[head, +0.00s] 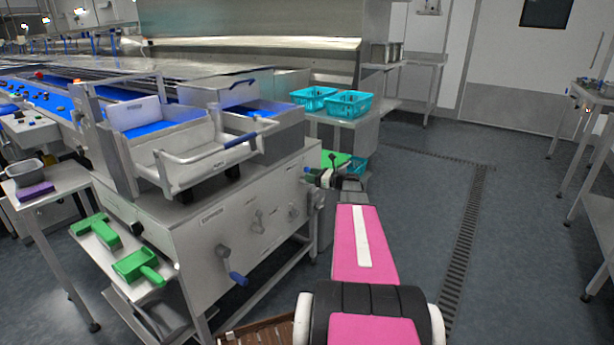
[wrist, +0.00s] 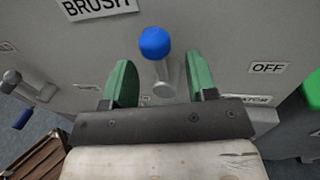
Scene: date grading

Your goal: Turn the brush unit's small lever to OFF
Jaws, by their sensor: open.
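The small lever (wrist: 157,45) has a blue knob and a short metal shaft, and shows in the wrist view on a grey panel. It points up and slightly left from its pivot, away from the OFF label (wrist: 268,68) at the right. A BRUSH label (wrist: 96,7) is above left. My gripper (wrist: 162,82) is open, with one green finger on each side of the lever in the picture. I see no finger touching the shaft. In the head view my gripper (head: 316,182) is at the machine's right end, and I cannot make out the small lever there.
A larger crank with a blue handle (head: 232,265) is on the machine front (head: 205,240); other levers sit to its right. A green-topped surface (head: 340,160) is just beyond my gripper. A wooden crate (wrist: 35,155) is low at left in the wrist view.

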